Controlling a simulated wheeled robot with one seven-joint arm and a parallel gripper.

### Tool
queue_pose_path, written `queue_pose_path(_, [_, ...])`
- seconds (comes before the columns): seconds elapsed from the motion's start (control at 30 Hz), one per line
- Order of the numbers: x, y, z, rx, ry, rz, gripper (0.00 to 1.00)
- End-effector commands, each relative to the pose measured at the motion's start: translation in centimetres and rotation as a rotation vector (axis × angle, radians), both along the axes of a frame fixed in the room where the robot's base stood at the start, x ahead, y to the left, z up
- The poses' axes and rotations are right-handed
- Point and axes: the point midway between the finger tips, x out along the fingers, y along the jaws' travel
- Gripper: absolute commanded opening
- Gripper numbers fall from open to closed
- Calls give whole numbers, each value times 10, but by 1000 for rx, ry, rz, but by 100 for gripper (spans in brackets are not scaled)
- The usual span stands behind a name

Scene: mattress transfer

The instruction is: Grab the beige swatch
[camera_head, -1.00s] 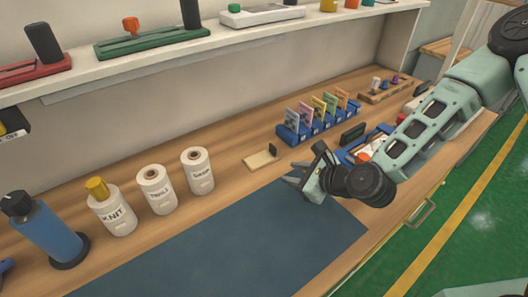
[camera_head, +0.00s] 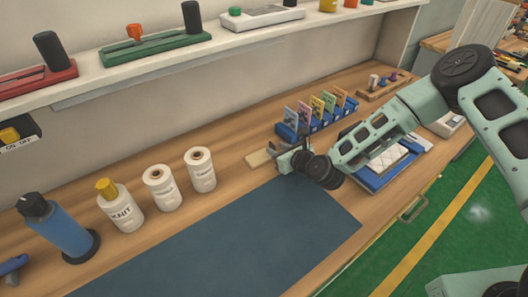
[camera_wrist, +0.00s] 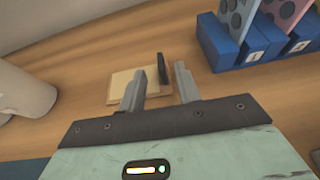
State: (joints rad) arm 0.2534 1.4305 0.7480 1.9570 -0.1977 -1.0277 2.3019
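The beige swatch (camera_head: 259,158) lies flat on the wooden workbench, just beyond the blue mat. In the wrist view the swatch (camera_wrist: 122,82) shows ahead of my fingers, with a dark upright tab (camera_wrist: 163,68) at its right end. My gripper (camera_head: 280,156) is beside the swatch's right end in the head view and hides part of it. In the wrist view my gripper (camera_wrist: 160,86) is open and empty. The left finger overlaps the swatch in the picture and the tab appears between the fingers. I cannot tell whether they touch.
Blue holders with coloured cards (camera_head: 311,124) stand behind my gripper to the right. White thread cones (camera_head: 199,170) and a blue bottle (camera_head: 55,230) stand to the left. The blue mat (camera_head: 220,235) is clear. A blue tray (camera_head: 372,181) lies right of my gripper. A shelf (camera_head: 150,66) runs above.

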Motion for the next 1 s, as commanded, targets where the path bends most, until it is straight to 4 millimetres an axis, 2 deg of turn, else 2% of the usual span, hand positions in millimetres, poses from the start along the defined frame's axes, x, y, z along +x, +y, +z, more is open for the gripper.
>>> queue_pose_path(0.17, [7,4,-2,-2,-1,1,33])
queue_pose_path(0.5, [41,22,-16,-3,-2,0,33])
queue_pose_path(0.83, [46,25,-20,-1,0,0,33])
queue_pose_path(0.87, [46,25,-20,-1,0,0,30])
queue_pose_path(0.97, [46,24,-20,-1,0,0,2])
queue_pose_path(1.0, [46,24,-20,-1,0,0,0])
